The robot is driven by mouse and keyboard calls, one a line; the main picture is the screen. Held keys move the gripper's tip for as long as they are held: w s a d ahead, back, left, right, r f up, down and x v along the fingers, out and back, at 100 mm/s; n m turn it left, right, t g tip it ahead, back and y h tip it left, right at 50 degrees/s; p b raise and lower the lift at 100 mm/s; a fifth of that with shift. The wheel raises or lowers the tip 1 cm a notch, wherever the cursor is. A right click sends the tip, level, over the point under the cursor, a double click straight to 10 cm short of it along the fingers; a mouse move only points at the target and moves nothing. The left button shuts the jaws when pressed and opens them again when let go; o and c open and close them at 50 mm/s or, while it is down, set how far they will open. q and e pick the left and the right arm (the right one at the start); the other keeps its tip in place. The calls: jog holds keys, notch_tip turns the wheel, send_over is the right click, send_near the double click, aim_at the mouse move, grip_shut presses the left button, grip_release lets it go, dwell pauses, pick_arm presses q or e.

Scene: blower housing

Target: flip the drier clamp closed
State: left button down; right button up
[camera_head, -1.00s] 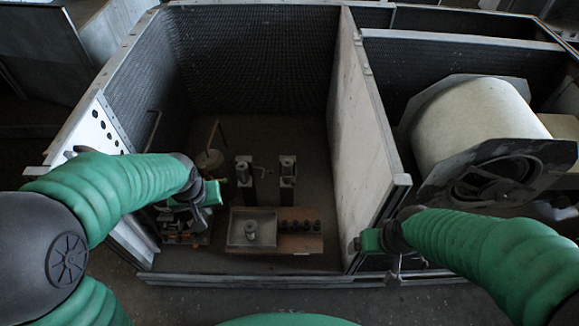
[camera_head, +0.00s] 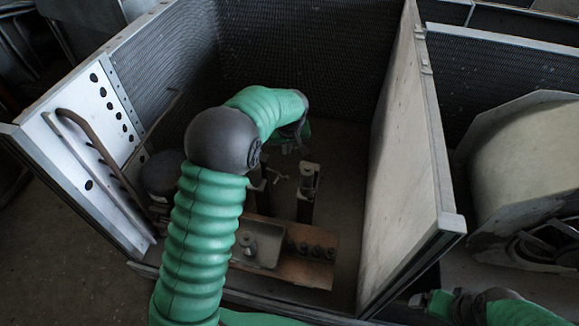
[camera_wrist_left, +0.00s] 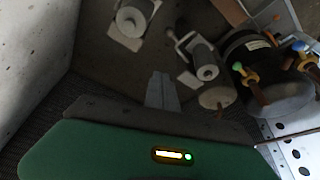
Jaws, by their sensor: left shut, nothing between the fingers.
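Two upright posts with clamp-like metal tops stand on the housing floor, a left post (camera_head: 257,200) and a right post (camera_head: 307,190). I cannot tell which part is the drier clamp, or whether it is open. In the left wrist view the two clamp tops show as one pale clamp (camera_wrist_left: 130,20) at the top and another clamp (camera_wrist_left: 203,68) to its right. My left gripper (camera_head: 288,148) is behind and above the posts, partly hidden by its arm. Its fingers (camera_wrist_left: 162,90) are shut and empty, apart from both clamps. My right gripper (camera_head: 418,299) is at the bottom edge, its fingers unclear.
A shallow metal tray (camera_head: 262,250) and a brown block with several knobs (camera_head: 310,252) lie in front of the posts. A dark cylinder with coloured valves (camera_wrist_left: 262,65) stands beside the clamps. A tall pale partition (camera_head: 405,150) bounds the right side.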

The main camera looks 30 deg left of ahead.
pick_arm(q)
notch_tip(320, 180, down, 10)
jog(key=b, duration=0.5)
jog(key=shift+s, duration=0.25)
jog(key=shift+s, duration=0.1)
jog(key=shift+s+m+p, duration=0.15)
jog(key=shift+m+p, duration=0.15)
jog(key=shift+p, duration=0.25)
